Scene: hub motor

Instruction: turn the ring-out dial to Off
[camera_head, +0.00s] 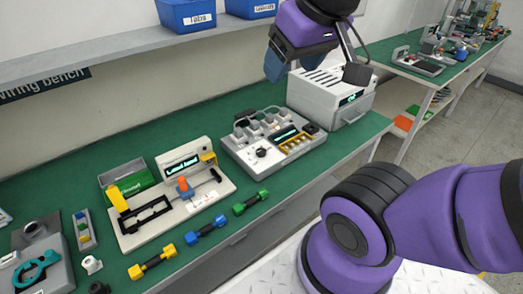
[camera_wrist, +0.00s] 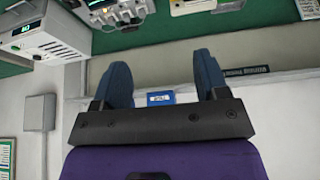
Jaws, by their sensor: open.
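A grey panel device (camera_head: 273,141) stands on the green bench near the middle of the head view. It has a small lit display, several grey sockets or plugs with cables along its back, and a black round knob (camera_head: 262,152) on a light plate at its front left. I take this knob for the dial; its setting is too small to read. My gripper (camera_head: 274,66) hangs above and behind the panel, apart from it. In the wrist view my gripper (camera_wrist: 162,75) is open, its two blue fingers wide apart with nothing between. The panel device (camera_wrist: 117,10) is cut by that view's top edge.
A white slotted box (camera_head: 330,96) stands right of the panel. A white fixture (camera_head: 180,195) and green, blue and yellow handled pieces lie to the left. A shelf (camera_head: 130,42) with blue bins (camera_head: 187,14) runs along the wall above the bench.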

